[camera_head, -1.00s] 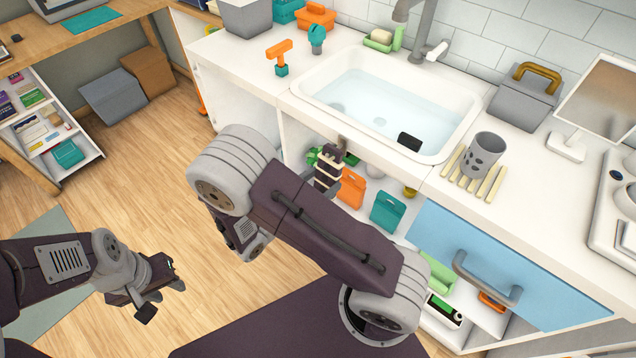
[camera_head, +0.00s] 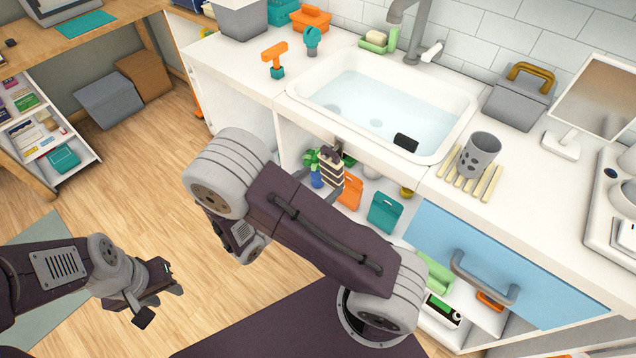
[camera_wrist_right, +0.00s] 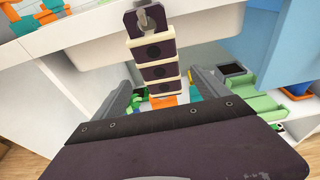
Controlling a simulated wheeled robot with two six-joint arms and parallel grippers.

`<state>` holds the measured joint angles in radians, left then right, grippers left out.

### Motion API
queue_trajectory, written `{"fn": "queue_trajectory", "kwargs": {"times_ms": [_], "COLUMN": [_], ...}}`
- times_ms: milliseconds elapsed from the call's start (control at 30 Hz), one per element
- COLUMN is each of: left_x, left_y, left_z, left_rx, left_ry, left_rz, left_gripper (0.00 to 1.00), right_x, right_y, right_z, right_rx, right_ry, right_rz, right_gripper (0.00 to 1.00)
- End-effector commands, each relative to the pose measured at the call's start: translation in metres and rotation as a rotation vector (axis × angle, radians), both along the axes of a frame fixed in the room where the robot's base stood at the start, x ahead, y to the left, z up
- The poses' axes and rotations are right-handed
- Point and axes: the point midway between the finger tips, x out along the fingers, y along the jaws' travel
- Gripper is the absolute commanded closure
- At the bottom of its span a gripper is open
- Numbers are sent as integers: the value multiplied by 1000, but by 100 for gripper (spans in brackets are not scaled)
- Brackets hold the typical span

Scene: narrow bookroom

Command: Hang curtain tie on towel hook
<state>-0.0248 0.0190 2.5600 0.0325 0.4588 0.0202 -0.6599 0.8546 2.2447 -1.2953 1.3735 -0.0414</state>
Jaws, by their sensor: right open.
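The curtain tie (camera_wrist_right: 154,66) is a dark purple strap with cream bands. In the right wrist view it hangs down from a small grey towel hook (camera_wrist_right: 146,18), which passes through the hole at its top end. In the head view the tie (camera_head: 330,170) hangs under the counter's front edge below the sink. My right gripper (camera_wrist_right: 164,84) is open, its two fingers apart on either side of the tie's lower end, not touching it. In the head view my right arm hides most of this gripper. My left gripper (camera_head: 160,305) is open and empty above the floor.
The sink (camera_head: 380,105) is set in the white counter. Orange and teal bags (camera_head: 384,212) stand on the shelf below. A blue drawer front (camera_head: 490,265) with a grey handle is at the right.

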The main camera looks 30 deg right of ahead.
Motion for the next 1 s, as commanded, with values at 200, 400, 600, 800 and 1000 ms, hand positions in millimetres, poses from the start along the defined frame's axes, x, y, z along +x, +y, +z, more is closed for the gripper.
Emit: {"fn": "queue_trajectory", "kwargs": {"times_ms": [200,400,600,800,1000], "left_x": [0,0,0,0,0], "left_y": [0,0,0,0,0], "left_z": [9,17,18,18,18], "left_rx": [0,0,0,0,0], "left_ry": [0,0,0,0,0], "left_rz": [0,0,0,0,0], "left_gripper": [64,64,64,64,64], "right_x": [-11,-27,-34,-34,-45], "right_y": [31,68,82,82,65], "right_z": [10,17,19,19,16], "right_rx": [1,1,-1,-1,82], "right_ry": [-2,-2,0,0,1], "right_rz": [7,5,1,0,-108], "right_gripper": [15,15,15,15,15]}}
